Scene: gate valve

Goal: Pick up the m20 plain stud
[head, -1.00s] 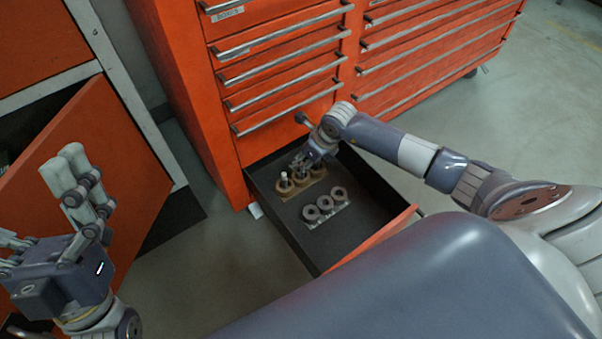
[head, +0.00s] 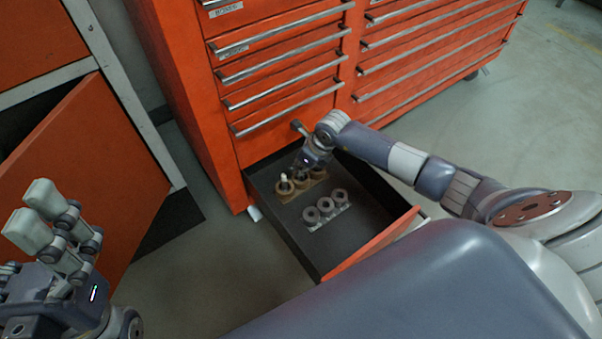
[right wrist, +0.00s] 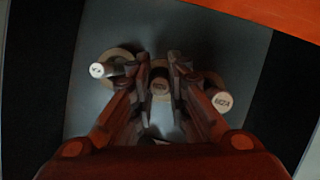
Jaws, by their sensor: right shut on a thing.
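Three upright studs stand in round holders in the open drawer. In the right wrist view, a pale-topped stud (right wrist: 98,70) is at left, and another stud (right wrist: 222,100) with a marked top is at right. The middle stud (right wrist: 159,87) lies between my right gripper's fingers (right wrist: 163,72), which are shut on it; its label is too dark to read surely. In the head view my right gripper (head: 303,166) is over the brown holder row (head: 290,196) and hides the middle stud. My left gripper (head: 32,215) is away at the left, and its opening is unclear.
The black drawer (head: 275,222) is pulled out of the orange cabinet (head: 185,100). A second row of grey rings (head: 325,206) sits nearer its orange front (head: 372,243). An orange door (head: 95,150) hangs open at left. Clear floor lies between.

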